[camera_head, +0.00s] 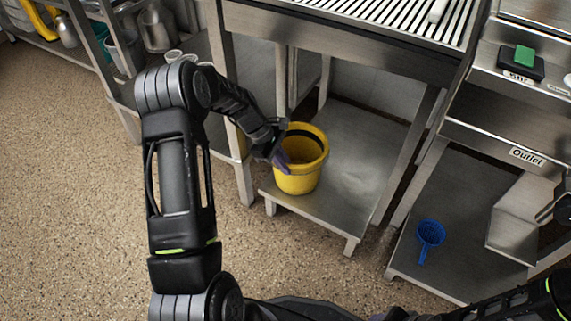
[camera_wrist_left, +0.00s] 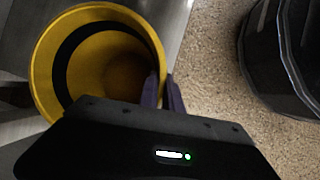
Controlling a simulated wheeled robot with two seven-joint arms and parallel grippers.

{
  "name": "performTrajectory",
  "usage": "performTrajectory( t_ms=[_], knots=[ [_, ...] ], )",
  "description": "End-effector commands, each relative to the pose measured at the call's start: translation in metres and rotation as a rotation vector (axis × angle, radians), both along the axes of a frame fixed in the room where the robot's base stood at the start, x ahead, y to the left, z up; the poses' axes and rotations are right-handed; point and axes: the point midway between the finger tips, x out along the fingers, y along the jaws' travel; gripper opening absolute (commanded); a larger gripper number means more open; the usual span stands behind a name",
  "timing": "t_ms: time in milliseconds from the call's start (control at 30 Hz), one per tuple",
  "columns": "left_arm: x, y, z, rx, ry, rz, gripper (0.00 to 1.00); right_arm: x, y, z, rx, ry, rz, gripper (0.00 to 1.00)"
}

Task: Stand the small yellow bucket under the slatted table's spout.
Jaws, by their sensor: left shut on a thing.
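The small yellow bucket (camera_head: 300,178) is upright at the front left of the low steel shelf under the slatted table (camera_head: 350,38). It also shows in the left wrist view (camera_wrist_left: 42,68), empty, with a dark band inside. My left gripper (camera_head: 280,160) is shut on the bucket's rim on its near left side, and its purple fingers pinch the wall in the wrist view (camera_wrist_left: 163,92). I cannot tell whether the bucket's base touches the shelf. A vertical pipe or post (camera_head: 281,80) hangs under the table's left part; I cannot tell whether it is the spout. My right gripper is not visible.
The low shelf (camera_head: 365,150) is bare behind and right of the bucket. Table legs (camera_head: 238,160) stand close on the left. A blue scoop (camera_head: 430,233) lies on the shelf at right, below a sign reading Outlet (camera_head: 527,157). The speckled floor at left is clear.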

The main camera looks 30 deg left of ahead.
Motion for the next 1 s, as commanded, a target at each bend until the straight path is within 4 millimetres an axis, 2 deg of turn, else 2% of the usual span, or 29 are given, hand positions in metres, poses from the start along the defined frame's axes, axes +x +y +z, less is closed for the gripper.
performTrajectory(
  t_ms=[167, 200, 500, 800, 1000],
  knots=[
    [0.000, 0.000, -0.003, 0.000, -0.001, 0.000, 0.00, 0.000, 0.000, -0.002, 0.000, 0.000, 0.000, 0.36],
    [0.000, 0.000, -0.003, 0.000, -0.001, 0.000, 0.09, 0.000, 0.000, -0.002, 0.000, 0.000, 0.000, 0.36],
    [0.000, 0.000, -0.003, 0.000, -0.001, 0.000, 0.34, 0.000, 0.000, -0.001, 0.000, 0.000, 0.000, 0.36],
    [0.000, 0.000, -0.003, 0.000, 0.001, 0.000, 0.34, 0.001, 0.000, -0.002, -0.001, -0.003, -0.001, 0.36],
    [-0.003, 0.009, 0.017, 0.002, -0.001, 0.002, 0.34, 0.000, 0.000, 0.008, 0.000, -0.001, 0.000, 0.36]
  ],
)
